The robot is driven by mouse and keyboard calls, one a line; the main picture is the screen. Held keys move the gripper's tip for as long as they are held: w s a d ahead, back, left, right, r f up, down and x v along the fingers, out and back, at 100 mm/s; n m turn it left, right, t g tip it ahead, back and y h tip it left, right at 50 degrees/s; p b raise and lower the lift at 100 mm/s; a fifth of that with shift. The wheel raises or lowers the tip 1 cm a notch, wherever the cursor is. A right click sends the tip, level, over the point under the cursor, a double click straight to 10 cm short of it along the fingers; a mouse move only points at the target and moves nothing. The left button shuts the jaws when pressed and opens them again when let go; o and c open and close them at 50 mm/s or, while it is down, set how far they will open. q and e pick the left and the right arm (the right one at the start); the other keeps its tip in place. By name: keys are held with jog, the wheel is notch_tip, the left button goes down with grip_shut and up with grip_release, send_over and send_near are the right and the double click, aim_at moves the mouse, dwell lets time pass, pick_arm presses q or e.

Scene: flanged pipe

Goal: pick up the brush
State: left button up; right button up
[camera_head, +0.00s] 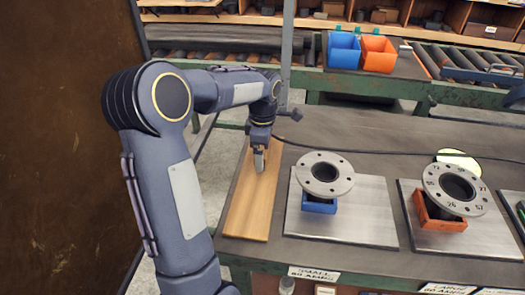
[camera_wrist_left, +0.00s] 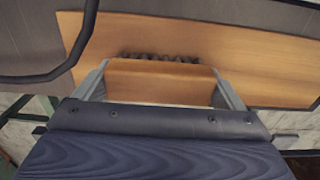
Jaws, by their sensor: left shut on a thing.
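The brush (camera_wrist_left: 160,82) has a wooden body with a row of dark bristles along its far edge in the left wrist view. My left gripper (camera_wrist_left: 162,88) has one finger at each end of the wooden body and is shut on it. In the head view my left gripper (camera_head: 259,160) points down over the far part of a wooden board (camera_head: 248,212), and the brush is mostly hidden there. I cannot tell whether the brush touches the board. My right gripper is not in view.
Right of the board, a grey flange (camera_head: 325,158) sits over a blue block on a metal plate (camera_head: 340,222). Another flange (camera_head: 430,180) stands over an orange block farther right. A black cable (camera_head: 370,152) crosses the bench behind. Blue and orange bins (camera_head: 345,55) stand at the back.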

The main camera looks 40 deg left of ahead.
pick_arm(q)
jog(key=shift+r, duration=0.7)
jog(key=s+d+r, duration=0.6)
jog(key=d+r, duration=0.5)
jog(key=d, duration=0.1)
jog(key=shift+s+d+r, duration=0.15)
jog(key=shift+d+r, duration=0.1)
